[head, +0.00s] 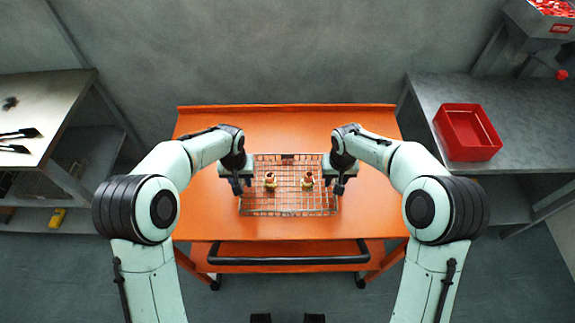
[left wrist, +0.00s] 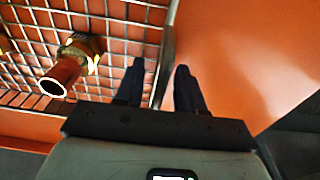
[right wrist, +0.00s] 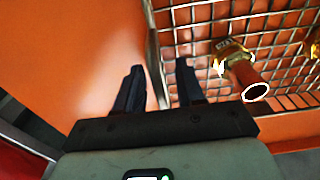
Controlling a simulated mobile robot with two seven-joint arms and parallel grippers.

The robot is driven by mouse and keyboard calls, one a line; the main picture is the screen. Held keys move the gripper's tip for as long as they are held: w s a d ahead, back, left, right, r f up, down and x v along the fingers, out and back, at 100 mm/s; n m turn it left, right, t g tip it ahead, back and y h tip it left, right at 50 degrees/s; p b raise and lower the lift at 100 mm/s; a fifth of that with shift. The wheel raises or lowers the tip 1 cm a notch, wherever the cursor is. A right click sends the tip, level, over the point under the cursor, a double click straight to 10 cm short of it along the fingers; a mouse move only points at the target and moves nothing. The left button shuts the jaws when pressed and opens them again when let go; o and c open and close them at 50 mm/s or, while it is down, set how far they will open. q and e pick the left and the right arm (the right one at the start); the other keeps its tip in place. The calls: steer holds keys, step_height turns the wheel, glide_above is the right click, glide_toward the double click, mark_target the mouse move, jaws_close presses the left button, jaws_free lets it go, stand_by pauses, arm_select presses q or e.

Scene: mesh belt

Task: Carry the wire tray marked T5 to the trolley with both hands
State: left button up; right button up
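The wire tray (head: 288,212) rests on the orange top of the trolley (head: 290,120). Two brass-coloured fittings with reddish ends stand in it: a left one (head: 270,181) and a right one (head: 307,181). No T5 marking is readable. My left gripper (head: 240,186) is at the tray's left side. In the left wrist view its fingers (left wrist: 160,75) stand apart on either side of the tray's rim, with gaps. My right gripper (head: 340,186) is at the right side; in the right wrist view its fingers (right wrist: 159,72) also stand apart astride the rim.
A black handle (head: 288,260) runs along the trolley's near edge. A grey bench (head: 500,100) on the right carries a red bin (head: 467,132). A bench (head: 40,100) on the left holds dark tools. The trolley top around the tray is clear.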

arm_select(q)
steer(key=shift+d, duration=0.1)
arm_select(e)
steer(key=shift+a, duration=0.1)
arm_select(q)
steer(key=shift+r, duration=0.3)
steer(key=r, duration=1)
steer(key=shift+s+r, duration=0.2)
steer(key=shift+s, duration=0.15)
steer(key=shift+r, duration=0.45)
arm_select(e)
steer(key=shift+r, duration=0.15)
steer(key=r, duration=1.1)
steer(key=shift+s+r, duration=0.35)
steer(key=shift+s, duration=0.05)
arm_select(q)
steer(key=shift+s, duration=0.1)
